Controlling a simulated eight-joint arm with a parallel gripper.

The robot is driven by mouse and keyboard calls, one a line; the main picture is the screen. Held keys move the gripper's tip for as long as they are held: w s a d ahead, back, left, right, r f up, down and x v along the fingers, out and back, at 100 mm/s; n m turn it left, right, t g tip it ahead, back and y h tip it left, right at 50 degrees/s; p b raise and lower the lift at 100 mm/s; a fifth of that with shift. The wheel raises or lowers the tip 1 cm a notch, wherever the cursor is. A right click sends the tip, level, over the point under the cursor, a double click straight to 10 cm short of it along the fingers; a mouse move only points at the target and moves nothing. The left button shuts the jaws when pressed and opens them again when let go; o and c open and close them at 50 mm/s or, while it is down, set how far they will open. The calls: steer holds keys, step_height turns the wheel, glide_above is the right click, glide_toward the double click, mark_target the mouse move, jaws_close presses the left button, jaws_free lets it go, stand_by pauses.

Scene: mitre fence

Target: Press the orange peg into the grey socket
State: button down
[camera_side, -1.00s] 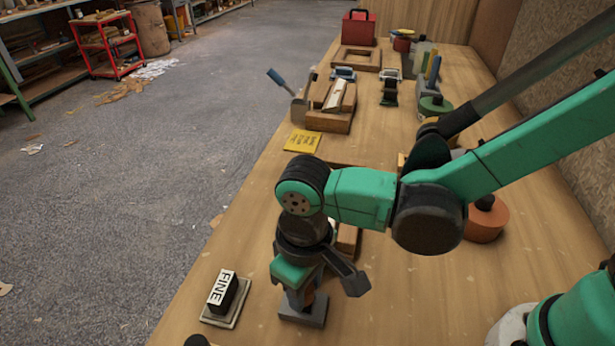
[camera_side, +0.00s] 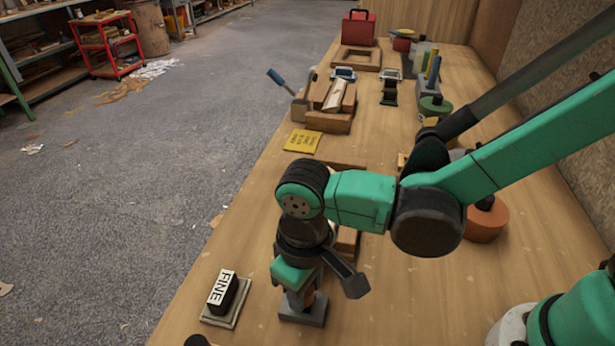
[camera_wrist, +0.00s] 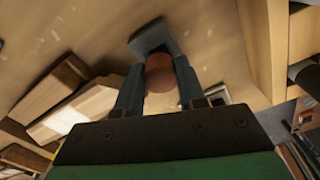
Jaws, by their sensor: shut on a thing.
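The orange peg (camera_wrist: 161,82) is between the two fingers of my gripper (camera_wrist: 158,88) in the wrist view. My gripper is shut on it. The grey socket also shows in the wrist view (camera_wrist: 152,36), just beyond the peg's far end. The peg is at the socket, but I cannot tell how deep it sits, since the fingers hide the joint.
A block marked FINE (camera_side: 222,292) stands on a pad left of the socket. A yellow note (camera_side: 302,141) and a wooden block assembly (camera_side: 330,110) lie farther back. A round orange-brown object (camera_side: 485,220) is at the right. The bench's left edge is close by.

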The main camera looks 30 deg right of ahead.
steer(key=shift+f, duration=0.25)
steer(key=shift+f, duration=0.25)
steer(key=shift+f, duration=0.25)
stand_by(2.9)
steer(key=shift+c, duration=2.2)
jaws_free()
steer(key=shift+r, duration=0.1)
step_height(320, 180, up, 5)
steer(key=shift+r, duration=0.15)
steer(key=w+d+r+m+t, duration=0.1)
steer(key=d+r+m+t, duration=0.1)
steer(key=d, duration=0.8)
steer(key=w+d+r+m+t, duration=0.1)
steer(key=d+r+t, duration=0.3)
steer(key=d, duration=0.6)
steer(key=shift+w+d+m+t, duration=0.25)
steer(key=shift+m+t, duration=0.35)
steer(key=shift+m, duration=0.3)
